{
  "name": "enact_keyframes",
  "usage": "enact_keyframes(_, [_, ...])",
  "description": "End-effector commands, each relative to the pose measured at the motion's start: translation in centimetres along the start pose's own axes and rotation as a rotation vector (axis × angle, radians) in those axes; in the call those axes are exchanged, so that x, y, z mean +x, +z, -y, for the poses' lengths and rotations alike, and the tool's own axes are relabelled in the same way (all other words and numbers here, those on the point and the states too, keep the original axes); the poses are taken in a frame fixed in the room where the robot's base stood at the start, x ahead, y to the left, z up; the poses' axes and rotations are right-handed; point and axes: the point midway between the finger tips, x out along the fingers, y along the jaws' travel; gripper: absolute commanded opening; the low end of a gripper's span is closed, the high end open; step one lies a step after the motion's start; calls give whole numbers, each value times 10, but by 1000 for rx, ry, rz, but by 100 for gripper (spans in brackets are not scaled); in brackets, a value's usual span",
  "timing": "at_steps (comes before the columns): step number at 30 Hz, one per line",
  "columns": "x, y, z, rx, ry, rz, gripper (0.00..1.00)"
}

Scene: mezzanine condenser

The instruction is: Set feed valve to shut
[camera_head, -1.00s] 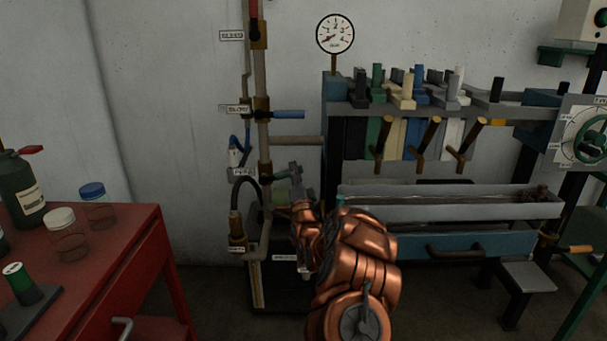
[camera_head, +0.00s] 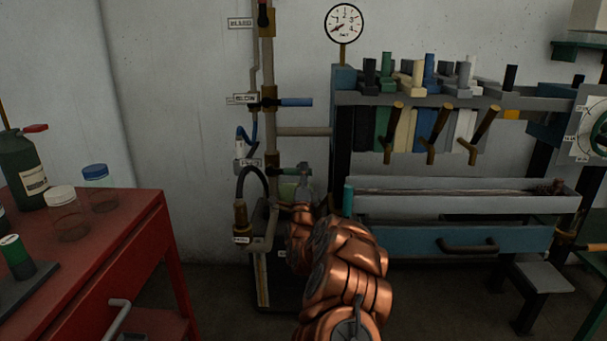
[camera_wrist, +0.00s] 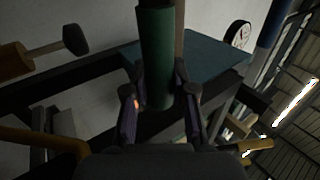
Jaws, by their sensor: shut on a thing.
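The feed valve sits low on the vertical pipe at the left of the rig, beside a small label (camera_head: 247,163) that is hard to read. Its green lever handle (camera_head: 290,170) sticks out to the right of the pipe, roughly level. My gripper (camera_head: 305,187) is at the outer end of this handle, and my copper arm hides what lies below. In the wrist view the green handle (camera_wrist: 154,50) runs between the two fingers of my gripper (camera_wrist: 160,98), which are shut on it.
Above is a blue-handled valve (camera_head: 290,102) labelled BLOW. A black hose (camera_head: 243,180) curves left of the pipe. A grey trough and a blue drawer (camera_head: 410,241) are at the right. A red bench (camera_head: 125,245) with jars stands at the left.

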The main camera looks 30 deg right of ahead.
Motion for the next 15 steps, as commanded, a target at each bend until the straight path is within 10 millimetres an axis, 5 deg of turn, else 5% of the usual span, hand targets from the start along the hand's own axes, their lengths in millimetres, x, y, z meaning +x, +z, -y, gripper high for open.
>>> enact_keyframes(4, [-1,1,-2,1,4,1,0])
enact_keyframes(5, [-1,1,-2,1,4,1,26])
enact_keyframes(12, [-1,0,-2,1,3,1,51])
enact_keyframes(15, [-1,0,-1,0,3,1,52])
